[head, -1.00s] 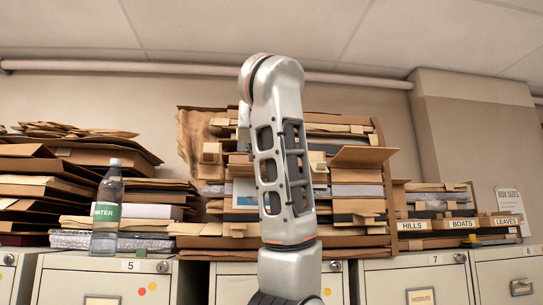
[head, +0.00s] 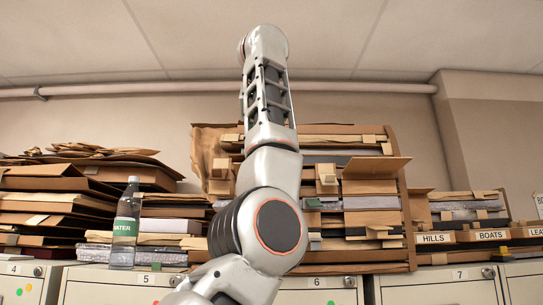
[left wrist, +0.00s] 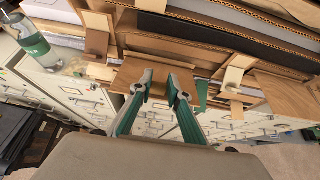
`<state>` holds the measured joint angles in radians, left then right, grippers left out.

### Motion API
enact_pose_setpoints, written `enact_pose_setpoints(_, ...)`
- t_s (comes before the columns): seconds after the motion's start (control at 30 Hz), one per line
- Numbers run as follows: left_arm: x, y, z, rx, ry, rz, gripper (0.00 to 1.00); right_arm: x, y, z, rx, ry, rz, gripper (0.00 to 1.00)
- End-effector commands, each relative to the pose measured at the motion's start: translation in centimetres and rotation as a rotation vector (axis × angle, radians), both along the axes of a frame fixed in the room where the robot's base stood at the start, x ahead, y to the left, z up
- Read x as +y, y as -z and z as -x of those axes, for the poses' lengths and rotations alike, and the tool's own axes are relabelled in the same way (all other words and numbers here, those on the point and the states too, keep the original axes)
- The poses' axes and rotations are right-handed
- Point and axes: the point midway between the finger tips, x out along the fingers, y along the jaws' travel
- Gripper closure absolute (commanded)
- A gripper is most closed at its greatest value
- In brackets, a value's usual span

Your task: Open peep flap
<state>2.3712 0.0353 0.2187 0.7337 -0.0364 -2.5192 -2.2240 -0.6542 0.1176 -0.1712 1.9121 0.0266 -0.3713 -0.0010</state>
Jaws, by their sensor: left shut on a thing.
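A brown cardboard flap (left wrist: 130,74) sticks out from the front of the stacked boxes in the left wrist view. My left gripper (left wrist: 158,84) has its two green-edged fingers at this flap and is shut on it. The fingertips stand a little apart, with brown board between them. In the head view my arm covers the middle of the shelf stack, so the left gripper and the held flap are hidden there. Another flap (head: 374,168) stands out, open, at the upper right of the stack. My right gripper is in neither view.
A water bottle (head: 126,224) stands on the cabinets (head: 110,285) at the left; it also shows in the wrist view (left wrist: 45,46). Piled folders (head: 60,205) fill the left side. Labelled boxes (head: 465,237) sit at the right. Small tan tabs (head: 327,179) protrude from the stack.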

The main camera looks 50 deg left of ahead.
Motion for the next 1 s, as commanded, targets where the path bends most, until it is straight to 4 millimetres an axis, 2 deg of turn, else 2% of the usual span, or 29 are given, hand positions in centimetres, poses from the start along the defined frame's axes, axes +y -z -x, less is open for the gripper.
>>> enact_pose_setpoints(0.77, 0.69, -0.23, 0.52, 0.03, 0.001, 0.032, 1.0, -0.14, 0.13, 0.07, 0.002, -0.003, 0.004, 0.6)
enact_pose_setpoints(0.8, 0.69, -0.24, 0.53, 0.03, 0.001, 0.032, 0.81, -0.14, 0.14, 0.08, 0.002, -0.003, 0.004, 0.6)
enact_pose_setpoints(0.87, 0.69, -0.24, 0.53, 0.029, 0.001, 0.032, 0.65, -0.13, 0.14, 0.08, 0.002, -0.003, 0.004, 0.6)
enact_pose_setpoints(1.0, 0.68, -0.29, 0.56, 0.028, 0.0, 0.031, 0.65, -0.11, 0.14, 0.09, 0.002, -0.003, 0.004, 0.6)
